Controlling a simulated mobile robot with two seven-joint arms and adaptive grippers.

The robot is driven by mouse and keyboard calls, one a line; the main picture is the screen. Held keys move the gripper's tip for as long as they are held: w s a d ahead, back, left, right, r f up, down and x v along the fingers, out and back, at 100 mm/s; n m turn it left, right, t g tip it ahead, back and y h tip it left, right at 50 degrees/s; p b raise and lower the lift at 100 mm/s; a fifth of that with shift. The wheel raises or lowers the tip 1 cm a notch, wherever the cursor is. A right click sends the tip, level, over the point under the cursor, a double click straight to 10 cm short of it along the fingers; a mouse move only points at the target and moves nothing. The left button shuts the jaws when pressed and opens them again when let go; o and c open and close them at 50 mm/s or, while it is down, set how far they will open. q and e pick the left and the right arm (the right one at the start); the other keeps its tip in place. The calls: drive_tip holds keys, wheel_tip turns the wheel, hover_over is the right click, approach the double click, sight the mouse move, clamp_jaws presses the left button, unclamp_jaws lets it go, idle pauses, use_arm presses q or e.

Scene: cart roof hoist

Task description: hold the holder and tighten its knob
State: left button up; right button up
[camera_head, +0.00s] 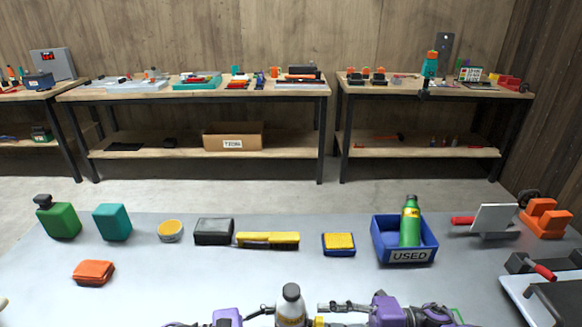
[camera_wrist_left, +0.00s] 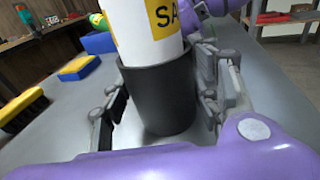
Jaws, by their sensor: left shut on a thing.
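The holder is a black round cup (camera_wrist_left: 160,98) in the left wrist view. A white bottle (camera_wrist_left: 150,35) with a yellow label stands in it. In the head view the bottle (camera_head: 291,303) shows its dark cap at the bottom edge. My left gripper (camera_wrist_left: 163,105) is shut on the holder, with a finger on each side of it. In the head view my left gripper (camera_head: 265,312) reaches in from the left. My right gripper (camera_head: 335,310) points left, close beside the bottle. I cannot make out the knob, nor whether the right fingers are closed.
On the grey table stand a blue USED bin (camera_head: 405,256) with a green bottle, a yellow brush (camera_head: 268,240), a blue-and-yellow sponge (camera_head: 339,244) and an orange block (camera_head: 93,272). An orange-handled clamp-like thing (camera_head: 545,218) is at right. The table's left front is mostly clear.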

use_arm(q)
drive_tip(key=shift+a+f, duration=0.1)
use_arm(e)
drive_tip(key=shift+n, duration=1.2)
